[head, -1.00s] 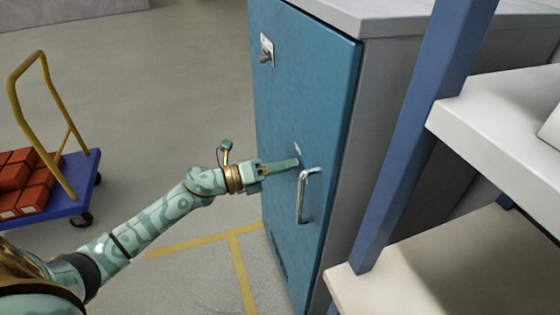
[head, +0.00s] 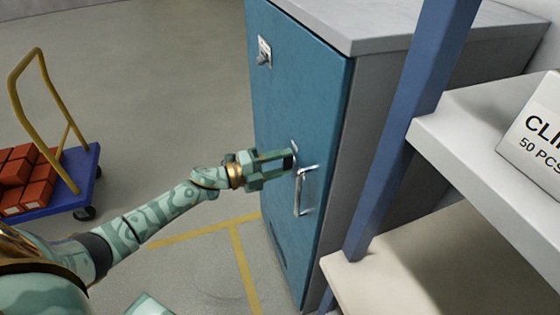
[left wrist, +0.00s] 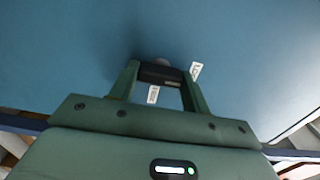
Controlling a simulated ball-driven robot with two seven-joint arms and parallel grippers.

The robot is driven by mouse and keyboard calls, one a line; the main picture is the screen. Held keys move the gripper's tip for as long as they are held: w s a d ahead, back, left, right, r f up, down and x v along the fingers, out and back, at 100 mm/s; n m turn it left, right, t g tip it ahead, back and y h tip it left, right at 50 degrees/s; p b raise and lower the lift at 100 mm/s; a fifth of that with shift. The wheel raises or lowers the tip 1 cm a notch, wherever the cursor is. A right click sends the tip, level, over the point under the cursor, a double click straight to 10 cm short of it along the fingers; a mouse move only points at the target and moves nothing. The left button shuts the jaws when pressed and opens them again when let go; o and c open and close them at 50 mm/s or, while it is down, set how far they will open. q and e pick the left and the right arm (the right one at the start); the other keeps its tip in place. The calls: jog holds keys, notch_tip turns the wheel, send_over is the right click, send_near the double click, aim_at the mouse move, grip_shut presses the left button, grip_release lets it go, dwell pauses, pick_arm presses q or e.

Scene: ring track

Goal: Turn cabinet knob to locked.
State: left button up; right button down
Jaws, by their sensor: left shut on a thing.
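The blue cabinet door (head: 300,105) stands upright and closed at the middle of the head view. My left gripper (head: 288,159) is at the door, just above the metal pull handle (head: 302,192). In the left wrist view, the fingers of this gripper (left wrist: 160,76) are shut on the dark cabinet knob (left wrist: 161,74), one on each side. Two small white labels with print sit by the knob, one below it (left wrist: 153,94) and one at its right (left wrist: 195,70). Their words are too small to read. My right gripper is not in view.
A blue post (head: 410,130) and shelves (head: 470,160) with a white box (head: 535,140) stand close at the right. A blue cart (head: 70,185) with red-brown blocks is at the left. Floor between is clear.

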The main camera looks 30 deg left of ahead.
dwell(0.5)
pick_arm(q)
jog(key=o, duration=1)
jog(key=v, duration=1.6)
jog(key=shift+p, duration=0.4)
jog(key=shift+s+a, duration=0.1)
